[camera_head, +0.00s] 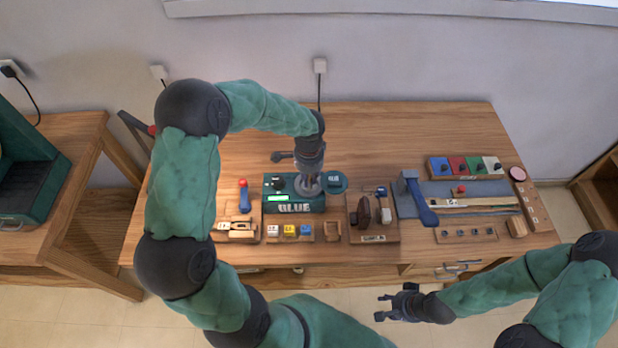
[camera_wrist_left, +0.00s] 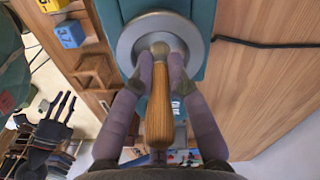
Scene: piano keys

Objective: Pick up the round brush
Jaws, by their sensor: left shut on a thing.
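The round brush (camera_wrist_left: 160,115) shows in the left wrist view as a wooden handle with a metal collar, standing in the round opening of a grey metal pot (camera_wrist_left: 130,42). Its bristles are hidden in the pot. My left gripper (camera_wrist_left: 160,68) is shut on the brush near the collar, one finger on each side. In the head view my left gripper (camera_head: 309,180) is above the grey pot on the green GLUE box (camera_head: 291,207), and hides most of the brush. My right gripper (camera_head: 382,307) is open and empty in front of the table.
A round green lid (camera_head: 334,182) sits right of the pot. Small coloured cubes (camera_head: 289,230) and wooden holders stand in front of the box. A tool tray (camera_head: 373,239), a blue-handled tool (camera_head: 427,213) and colour blocks (camera_head: 465,167) lie to the right. The table's back (camera_head: 400,125) is clear.

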